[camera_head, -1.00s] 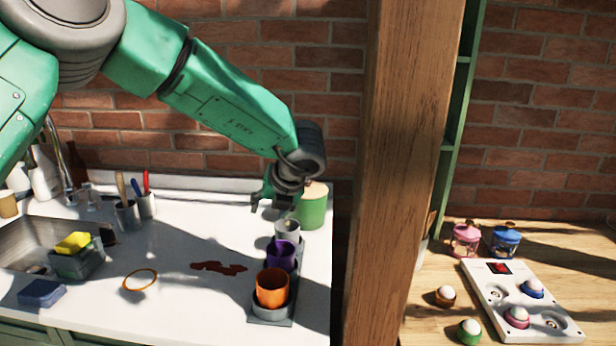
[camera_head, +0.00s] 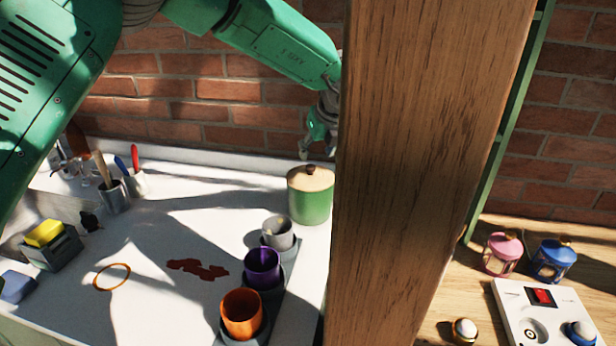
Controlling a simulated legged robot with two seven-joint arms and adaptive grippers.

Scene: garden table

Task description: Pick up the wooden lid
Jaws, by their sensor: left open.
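The wooden lid (camera_head: 311,178) is a pale round disc with a small dark knob. It sits on the green canister (camera_head: 310,207) at the back right of the white counter, beside the wooden post. My left gripper (camera_head: 312,150) is open and empty, up and behind the lid in the picture, close to the post. Its right part is hidden by the post. A gap shows between the fingers and the lid's knob. My right gripper is not in view.
The wooden post (camera_head: 425,150) stands just right of the canister. Grey, purple and orange cups (camera_head: 262,268) stand in a row in front of it. A red stain (camera_head: 198,269) and an orange ring (camera_head: 112,277) lie left. Lanterns (camera_head: 502,254) stand on the right table.

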